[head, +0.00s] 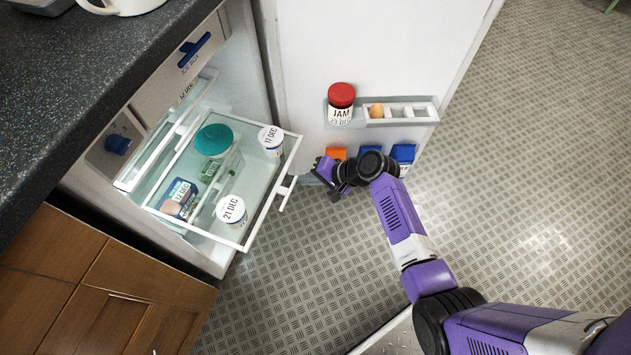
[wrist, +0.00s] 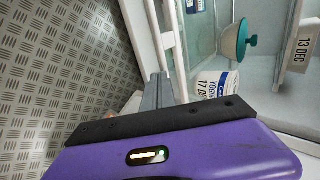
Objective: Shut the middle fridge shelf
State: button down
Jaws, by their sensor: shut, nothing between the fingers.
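The middle fridge shelf (head: 268,206) is a clear drawer with a white rim, pulled well out of the fridge. A white handle (head: 287,190) is on its front. On it are a teal-lidded container (head: 213,140), a 17 DEC cup (head: 270,139), a 21 DEC cup (head: 231,210) and a dark pack (head: 180,194). My gripper (head: 318,174) is shut and empty, just right of the shelf front, apart from it in the head view. In the wrist view its grey fingers (wrist: 158,90) point toward the shelf's white front; contact cannot be told. The 17 DEC cup (wrist: 216,84) shows beyond.
The open fridge door (head: 360,45) stands behind my gripper, with a JAM jar (head: 341,104), an egg rack (head: 403,111) and orange and blue packs low down. The dark worktop (head: 70,90) overhangs at left above wooden cabinets (head: 95,290). The patterned floor (head: 300,290) is clear.

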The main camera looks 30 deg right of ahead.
aim_at(228, 152)
jog(key=shift+w, duration=0.1)
dwell(0.3)
jog(key=w+a+b, duration=0.3)
jog(key=w+a, duration=0.2)
jog(key=w, duration=0.2)
jog(key=w+a+b, duration=0.3)
jog(key=w+a, duration=0.2)
jog(key=w, duration=0.2)
jog(key=w+a+b, duration=0.4)
jog(key=w+a, duration=0.1)
jog(key=w, duration=0.2)
jog(key=shift+w+a+f, duration=0.15)
jog(key=shift+w+a, duration=0.1)
jog(key=shift+a, duration=0.1)
jog(key=shift+w+a, duration=0.25)
jog(key=shift+w, duration=0.1)
jog(key=shift+w+r, duration=0.1)
jog(key=shift+r, duration=0.1)
jog(key=shift+a, duration=0.1)
jog(key=shift+r, duration=0.1)
